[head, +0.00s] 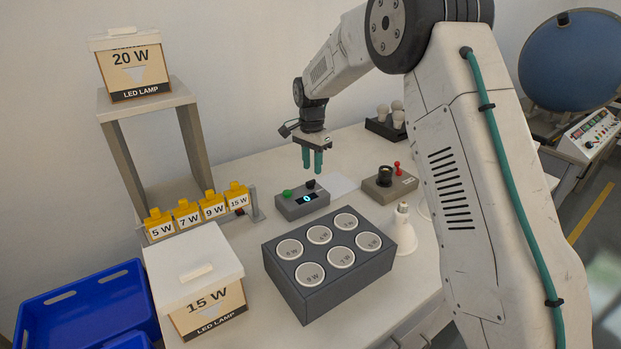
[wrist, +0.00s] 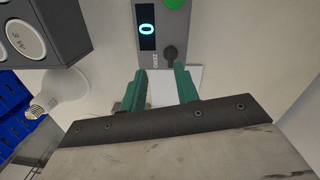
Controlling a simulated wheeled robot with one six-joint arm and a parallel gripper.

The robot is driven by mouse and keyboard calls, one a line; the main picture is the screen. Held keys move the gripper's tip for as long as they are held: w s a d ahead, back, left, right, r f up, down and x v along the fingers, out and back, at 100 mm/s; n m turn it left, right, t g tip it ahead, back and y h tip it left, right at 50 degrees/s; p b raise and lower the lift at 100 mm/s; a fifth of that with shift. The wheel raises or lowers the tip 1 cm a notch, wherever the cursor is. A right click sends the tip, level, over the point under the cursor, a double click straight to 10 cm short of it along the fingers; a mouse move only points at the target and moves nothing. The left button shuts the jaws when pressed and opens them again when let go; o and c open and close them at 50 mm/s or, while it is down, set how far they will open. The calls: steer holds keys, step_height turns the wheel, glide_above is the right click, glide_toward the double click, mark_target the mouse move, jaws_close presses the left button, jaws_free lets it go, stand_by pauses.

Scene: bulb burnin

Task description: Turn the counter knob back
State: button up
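The counter (head: 300,208) is a small grey box on the table with a display reading 0, a green button (head: 287,193) and a black knob (head: 310,184). My gripper (head: 312,163) hangs fingers down, above and slightly behind the counter. In the wrist view its two green fingertips (wrist: 159,78) are apart with nothing held between them. The knob lies just beyond the fingertips in that picture, apart from them.
A dark grey rack (head: 283,292) with several round labelled discs stands in front of the counter. A white bulb (head: 403,232) stands to its right. A grey box (head: 385,194) with a black socket and red lever is right of the counter. A white sheet (head: 338,186) lies between them.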

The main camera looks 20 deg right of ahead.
mark_target(311, 181)
steer(key=shift+w+r+m+t, duration=0.3)
steer(key=shift+w+r+m, duration=0.35)
steer(key=shift+r, duration=0.25)
steer(key=shift+w+f+m, duration=0.1)
steer(key=shift+f+m, duration=0.05)
steer(key=shift+m, duration=0.4)
step_height(311, 181, down, 8)
steer(key=shift+r, duration=0.2)
steer(key=shift+c, duration=0.3)
jaws_close()
